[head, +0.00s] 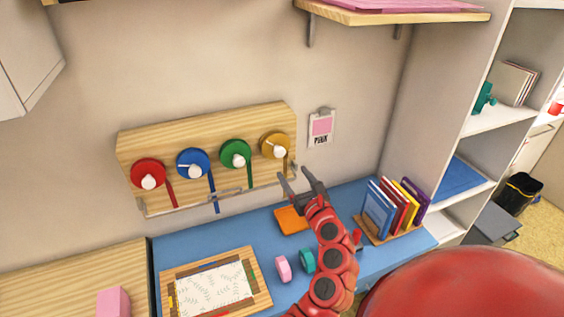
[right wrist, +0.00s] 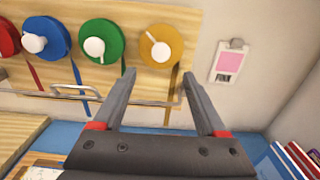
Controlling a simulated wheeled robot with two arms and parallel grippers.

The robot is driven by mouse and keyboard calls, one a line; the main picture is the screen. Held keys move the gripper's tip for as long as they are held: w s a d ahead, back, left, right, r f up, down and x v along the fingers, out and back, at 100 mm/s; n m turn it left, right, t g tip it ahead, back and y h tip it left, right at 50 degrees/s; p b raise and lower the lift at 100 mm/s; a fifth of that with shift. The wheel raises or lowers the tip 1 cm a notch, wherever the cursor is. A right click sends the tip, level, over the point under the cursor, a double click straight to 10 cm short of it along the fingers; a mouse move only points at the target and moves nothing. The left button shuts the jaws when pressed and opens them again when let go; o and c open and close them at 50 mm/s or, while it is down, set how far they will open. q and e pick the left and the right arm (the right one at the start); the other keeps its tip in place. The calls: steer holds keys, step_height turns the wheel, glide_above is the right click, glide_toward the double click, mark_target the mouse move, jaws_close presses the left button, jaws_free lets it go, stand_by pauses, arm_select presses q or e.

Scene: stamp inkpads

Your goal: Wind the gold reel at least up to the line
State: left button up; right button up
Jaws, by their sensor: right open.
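The gold reel (head: 270,142) is the rightmost of the reels on a wooden wall board (head: 205,135). It has a white crank knob (head: 279,152) on its face, and its gold tail hangs below, short and partly hard to make out. The reel also shows in the right wrist view (right wrist: 168,40), its white knob (right wrist: 158,50) near the middle. My right gripper (head: 293,175) is open and empty, just below and in front of the gold reel, its fingers pointing up toward the board. In the right wrist view (right wrist: 159,75) its fingertips are apart, below the reel. I cannot make out the line clearly.
Red (head: 148,173), blue (head: 193,163) and green (head: 235,153) reels with hanging ribbons sit left of the gold one. A metal rail (right wrist: 62,95) runs along the board's lower edge. A pink card (head: 321,125) hangs to the right. Books (head: 395,205) stand on the blue desk.

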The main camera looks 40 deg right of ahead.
mark_target(281, 154)
steer(key=p+x, duration=0.2)
steer(key=x, duration=0.6)
steer(key=shift+r+p, duration=0.15)
steer(key=shift+p, duration=0.15)
steer(key=shift+w+d, duration=0.3)
steer(key=shift+w, duration=0.15)
steer(key=shift+c, duration=0.2)
jaws_close()
